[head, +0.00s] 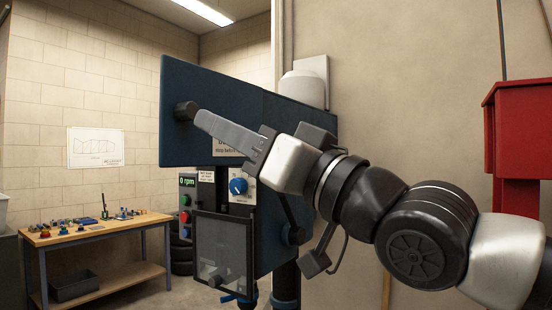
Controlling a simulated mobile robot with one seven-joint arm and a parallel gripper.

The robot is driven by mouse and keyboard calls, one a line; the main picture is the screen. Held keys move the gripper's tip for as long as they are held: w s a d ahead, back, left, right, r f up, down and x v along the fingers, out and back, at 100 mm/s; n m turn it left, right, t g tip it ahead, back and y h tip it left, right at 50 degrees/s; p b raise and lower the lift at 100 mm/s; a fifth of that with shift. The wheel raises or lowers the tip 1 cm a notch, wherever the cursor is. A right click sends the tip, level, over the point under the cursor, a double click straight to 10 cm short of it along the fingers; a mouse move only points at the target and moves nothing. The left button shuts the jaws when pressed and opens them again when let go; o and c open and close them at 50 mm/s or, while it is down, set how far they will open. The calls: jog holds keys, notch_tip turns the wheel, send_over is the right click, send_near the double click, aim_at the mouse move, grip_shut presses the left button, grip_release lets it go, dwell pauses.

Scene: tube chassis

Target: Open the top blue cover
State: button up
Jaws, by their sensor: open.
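The top blue cover (222,88) is a dark blue panel at the upper front of a machine, left of centre in the head view. A black round knob (184,111) sticks out near its left edge. My gripper (203,121) reaches in from the right across the front of the cover. Its long grey finger ends right beside the knob; I cannot tell whether it touches. The second finger is hidden, and nothing shows held between them. My gripper and arm hide part of the cover and a label on it. I cannot tell whether the cover is ajar.
Below the cover are a control panel (185,202) with buttons, a blue dial (238,186) and a clear guard (221,250). A wooden workbench (97,232) with small items stands at left. A red box (517,125) is at right. Some floor shows between bench and machine.

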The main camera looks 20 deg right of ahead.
jog(key=v, duration=0.9)
jog(key=shift+b, duration=0.35)
jog(key=w+a+f+m+g+h, duration=0.1)
jog(key=f+g+h, duration=0.15)
jog(key=f, duration=0.45)
jog(key=w+f+g+h, duration=0.1)
jog(key=w+f+h, duration=0.1)
jog(key=f+h, duration=0.35)
jog(key=w+a+f+m+g+h, duration=0.1)
jog(key=f+g+h, duration=0.1)
jog(key=f, duration=0.7)
jog(key=s+d+f+m+g+h, duration=0.1)
jog(key=s+f+g, duration=0.25)
jog(key=f, duration=0.45)
jog(key=s+d+f+m+g+h, duration=0.15)
jog(key=f+g, duration=0.25)
jog(key=f, duration=0.5)
notch_tip(320, 180, up, 12)
jog(key=p, duration=1.2)
jog(key=shift+a, duration=0.15)
jog(key=shift+r+n, duration=0.1)
jog(key=shift+n, duration=0.15)
